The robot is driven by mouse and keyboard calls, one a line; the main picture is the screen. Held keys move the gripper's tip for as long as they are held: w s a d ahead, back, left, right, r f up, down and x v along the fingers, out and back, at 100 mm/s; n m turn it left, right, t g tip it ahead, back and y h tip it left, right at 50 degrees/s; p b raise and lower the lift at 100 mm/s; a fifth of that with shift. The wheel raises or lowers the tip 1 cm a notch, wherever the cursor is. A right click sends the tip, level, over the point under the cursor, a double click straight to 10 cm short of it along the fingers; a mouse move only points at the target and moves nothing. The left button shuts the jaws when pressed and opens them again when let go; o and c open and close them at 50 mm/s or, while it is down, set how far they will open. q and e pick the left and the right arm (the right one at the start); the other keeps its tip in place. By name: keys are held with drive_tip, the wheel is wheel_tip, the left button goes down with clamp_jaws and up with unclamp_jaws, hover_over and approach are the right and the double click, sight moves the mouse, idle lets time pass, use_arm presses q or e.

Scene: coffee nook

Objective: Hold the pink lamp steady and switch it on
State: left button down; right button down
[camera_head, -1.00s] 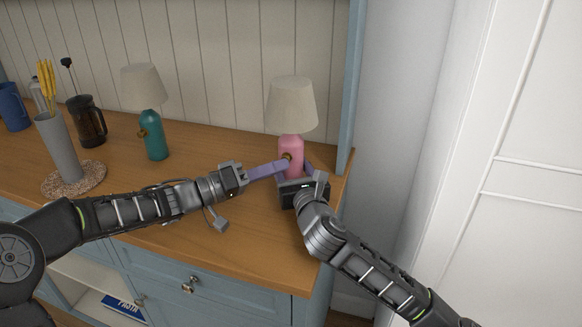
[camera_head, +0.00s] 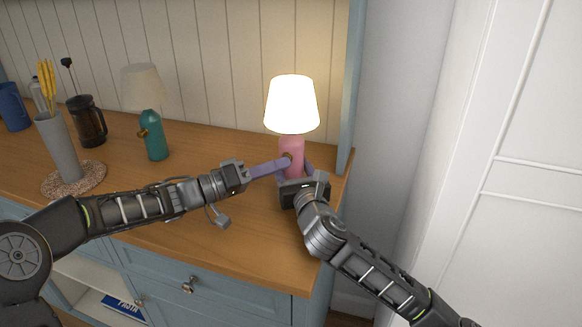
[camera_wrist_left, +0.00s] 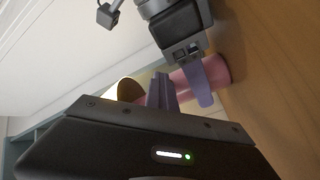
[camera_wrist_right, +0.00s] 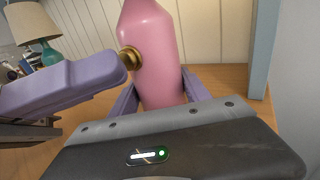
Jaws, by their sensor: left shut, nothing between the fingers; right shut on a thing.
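The pink lamp (camera_head: 291,145) stands upright at the right end of the wooden counter, and its shade (camera_head: 292,104) glows brightly. A brass knob (camera_wrist_right: 131,58) sticks out from the side of its pink body (camera_wrist_right: 155,50). My right gripper (camera_wrist_right: 155,98) is shut on the lamp's body, low down, with one finger on each side. My left gripper (camera_head: 287,162) is shut and empty, its fingertips at the brass knob. In the left wrist view the pink body (camera_wrist_left: 218,69) is partly hidden by the grippers.
A teal lamp (camera_head: 154,135) with an unlit shade stands to the left. Further left are a grey vase (camera_head: 58,147) with yellow stems on a round mat (camera_head: 92,181), a French press (camera_head: 90,121) and a blue cup (camera_head: 13,107). A blue post (camera_head: 352,85) rises close to the lamp's right.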

use_arm(q)
drive_tip(key=shift+s+a, duration=0.1)
use_arm(e)
drive_tip(key=shift+s+a, duration=0.1)
drive_tip(key=shift+a, duration=0.05)
use_arm(q)
drive_tip(key=shift+s, duration=0.25)
drive_tip(key=shift+s+a, duration=0.1)
idle(0.3)
drive_tip(key=shift+s+a, duration=0.3)
drive_tip(key=shift+s, duration=0.65)
drive_tip(key=shift+s+a, duration=0.3)
drive_tip(key=shift+s, duration=0.6)
drive_tip(key=shift+s+a, duration=0.3)
drive_tip(key=shift+s, duration=0.65)
use_arm(e)
drive_tip(key=shift+c, duration=2.1)
unclamp_jaws()
drive_tip(key=v, duration=1.2)
